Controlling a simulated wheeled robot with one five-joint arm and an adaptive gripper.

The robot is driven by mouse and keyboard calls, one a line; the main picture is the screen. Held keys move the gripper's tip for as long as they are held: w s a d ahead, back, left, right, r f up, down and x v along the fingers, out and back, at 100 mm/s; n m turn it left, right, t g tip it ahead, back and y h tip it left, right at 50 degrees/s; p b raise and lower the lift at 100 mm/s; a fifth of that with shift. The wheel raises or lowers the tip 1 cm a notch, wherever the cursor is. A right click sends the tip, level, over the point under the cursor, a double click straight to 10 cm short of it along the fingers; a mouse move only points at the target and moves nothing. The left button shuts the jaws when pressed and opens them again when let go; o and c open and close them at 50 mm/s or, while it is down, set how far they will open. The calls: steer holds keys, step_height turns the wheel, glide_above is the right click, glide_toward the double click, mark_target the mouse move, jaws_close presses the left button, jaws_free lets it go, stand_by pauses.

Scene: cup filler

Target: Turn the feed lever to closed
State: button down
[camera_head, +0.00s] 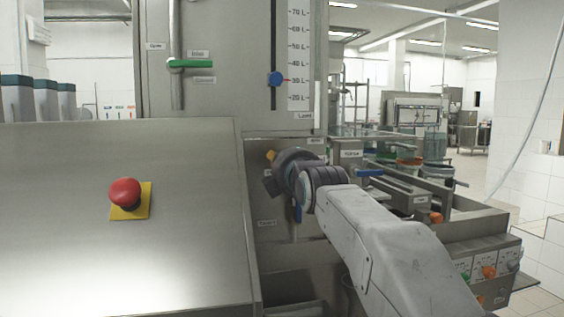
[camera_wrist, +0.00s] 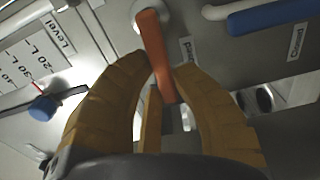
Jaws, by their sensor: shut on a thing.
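An orange lever (camera_wrist: 152,38) sits between the tan fingers of my gripper (camera_wrist: 160,68) in the wrist view. Its upper end meets a pale round pivot on the steel panel, and it slants down slightly to the right. My gripper is shut on it. A small label (camera_wrist: 187,50) beside the lever is partly covered by a finger. In the head view my gripper (camera_head: 272,170) is at the machine's front panel. The wrist hides the orange lever there, and I cannot read its position from that view.
A blue handle (camera_wrist: 270,17) lies close to the right of the fingers. A blue level slider (camera_head: 275,79) and a green lever (camera_head: 190,64) are on the upper panel. A red stop button (camera_head: 125,194) is on the sloped steel cover at left.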

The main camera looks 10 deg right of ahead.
steer(key=shift+f+n, duration=0.2)
steer(key=shift+n, duration=0.2)
steer(key=c, duration=1)
jaws_free()
steer(key=shift+c, duration=0.2)
steer(key=s, duration=1.2)
steer(key=shift+d, duration=0.1)
steer(key=s+f+m+g+p, duration=0.3)
steer(key=s+m+p, duration=0.3)
steer(key=s+p, duration=0.2)
steer(key=s+f+m+g+p, duration=0.4)
steer(key=s+m+g+p, duration=0.2)
steer(key=s+p, duration=0.3)
steer(key=s+f+m+g+p, duration=0.4)
steer(key=s+m+g+p, duration=0.1)
steer(key=s+p, duration=0.4)
steer(key=shift+s+d+f+m, duration=0.25)
steer(key=shift+s+m, duration=0.35)
steer(key=shift+s, duration=0.2)
